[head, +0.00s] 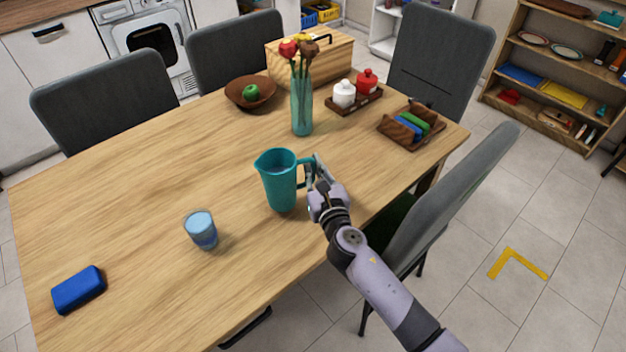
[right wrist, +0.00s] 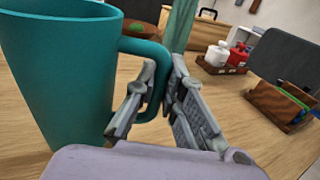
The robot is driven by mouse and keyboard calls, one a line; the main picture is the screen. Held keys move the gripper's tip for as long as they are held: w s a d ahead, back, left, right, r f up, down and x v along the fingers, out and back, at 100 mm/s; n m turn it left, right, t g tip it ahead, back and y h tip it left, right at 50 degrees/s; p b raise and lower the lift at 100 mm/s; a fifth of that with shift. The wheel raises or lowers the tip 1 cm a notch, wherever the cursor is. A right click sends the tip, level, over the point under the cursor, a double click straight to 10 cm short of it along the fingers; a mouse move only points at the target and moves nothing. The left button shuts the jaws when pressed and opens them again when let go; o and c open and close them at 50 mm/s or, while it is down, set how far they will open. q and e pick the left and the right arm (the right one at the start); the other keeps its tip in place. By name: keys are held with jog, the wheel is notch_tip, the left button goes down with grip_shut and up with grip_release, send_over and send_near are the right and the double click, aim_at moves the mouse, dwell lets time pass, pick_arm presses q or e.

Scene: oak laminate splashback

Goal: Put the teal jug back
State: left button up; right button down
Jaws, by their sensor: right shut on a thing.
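The teal jug (head: 281,186) is upright over the wooden table, near its right front edge, with its handle to the right. I cannot tell whether its base touches the table. My right gripper (head: 314,172) is shut on the jug's handle. In the right wrist view the jug (right wrist: 65,80) fills the left side, and the fingers of the gripper (right wrist: 160,100) close around the handle (right wrist: 157,75). My left gripper is not in view.
A blue glass (head: 201,230) stands left of the jug, and a blue sponge-like block (head: 78,289) lies farther left. Behind the jug are a flower vase (head: 302,108), a bowl (head: 250,94), a jar tray (head: 354,101) and a wooden holder (head: 410,126). A chair (head: 450,200) stands close to my right arm.

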aim_at(314, 178)
notch_tip(314, 178, down, 3)
jog(key=shift+a+r+b, duration=0.1)
jog(key=shift+b, duration=0.6)
jog(key=c, duration=1.7)
grip_release()
jog(key=shift+f, duration=0.2)
jog(key=shift+r, duration=0.1)
